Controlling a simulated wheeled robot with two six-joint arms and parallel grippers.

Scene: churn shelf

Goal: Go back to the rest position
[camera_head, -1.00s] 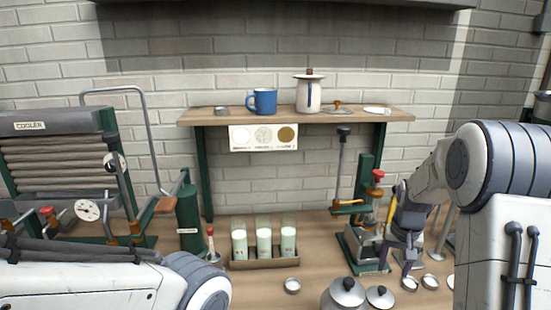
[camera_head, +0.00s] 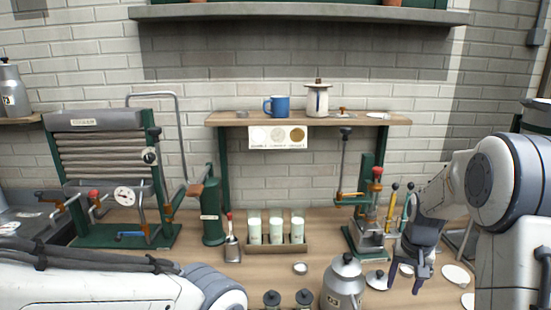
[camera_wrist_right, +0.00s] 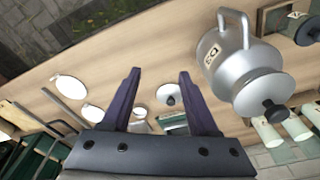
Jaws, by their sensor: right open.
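My right gripper (camera_head: 412,277) hangs over the right part of the wooden counter, fingers pointing down, to the right of the small green press (camera_head: 368,240). In the right wrist view its two dark fingers (camera_wrist_right: 158,75) are spread with nothing held between them. A small round lid with a dark knob (camera_wrist_right: 168,96) shows beyond the gap, at a depth I cannot tell. My left arm crosses the bottom left of the head view, and its gripper is out of the picture.
A metal churn can (camera_head: 343,285) and a small knobbed lid (camera_head: 377,280) stand left of the right gripper. White discs (camera_head: 455,275) lie to its right. Milk bottles in a wooden tray (camera_head: 277,249) stand mid-counter. A shelf (camera_head: 340,119) holds a blue mug (camera_head: 277,105).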

